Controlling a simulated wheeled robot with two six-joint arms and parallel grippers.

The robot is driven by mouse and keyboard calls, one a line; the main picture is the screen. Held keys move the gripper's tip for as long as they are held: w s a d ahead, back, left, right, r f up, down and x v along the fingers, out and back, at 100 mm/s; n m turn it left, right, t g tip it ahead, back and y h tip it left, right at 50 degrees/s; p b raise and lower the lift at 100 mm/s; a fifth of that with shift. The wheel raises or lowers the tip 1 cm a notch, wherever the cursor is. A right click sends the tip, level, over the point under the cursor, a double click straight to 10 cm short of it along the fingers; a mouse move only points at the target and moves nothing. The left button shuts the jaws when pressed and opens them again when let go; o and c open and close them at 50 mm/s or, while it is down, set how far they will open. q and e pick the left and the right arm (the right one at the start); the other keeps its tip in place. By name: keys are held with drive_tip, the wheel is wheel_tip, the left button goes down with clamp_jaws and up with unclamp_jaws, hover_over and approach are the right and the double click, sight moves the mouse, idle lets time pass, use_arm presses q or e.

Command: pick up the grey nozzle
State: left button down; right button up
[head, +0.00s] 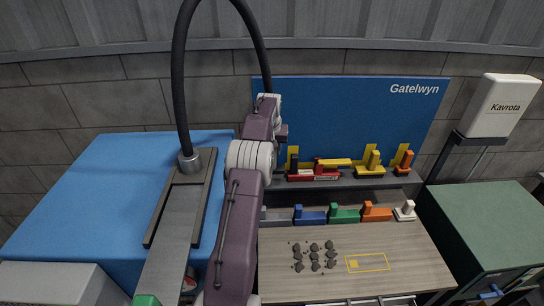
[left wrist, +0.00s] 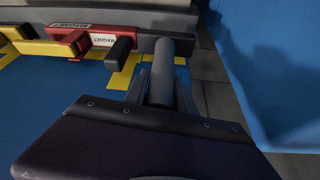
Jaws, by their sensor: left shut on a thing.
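My left gripper (left wrist: 163,85) is shut on a dark grey cylinder, the grey nozzle (left wrist: 175,50), in the left wrist view. The nozzle stands between the two fingers, its far end close to a grey shelf edge. I cannot tell whether it touches the shelf. In the head view, my left arm reaches up to the left end of the upper shelf and hides the nozzle and fingertips. My right gripper is not in view.
A black piece (left wrist: 120,52) and red magnet blocks (left wrist: 72,42) sit close beside the nozzle. A blue back panel (head: 350,120) rises behind the shelf. Coloured L-shaped blocks line the table's back. Dark lumps (head: 315,256) and a yellow outline (head: 368,263) lie on the table (head: 420,270).

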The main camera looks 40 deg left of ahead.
use_arm(q)
drive_tip(key=s+d+b, duration=0.8)
drive_tip(key=s+d, duration=0.3)
drive_tip(key=s, duration=0.2)
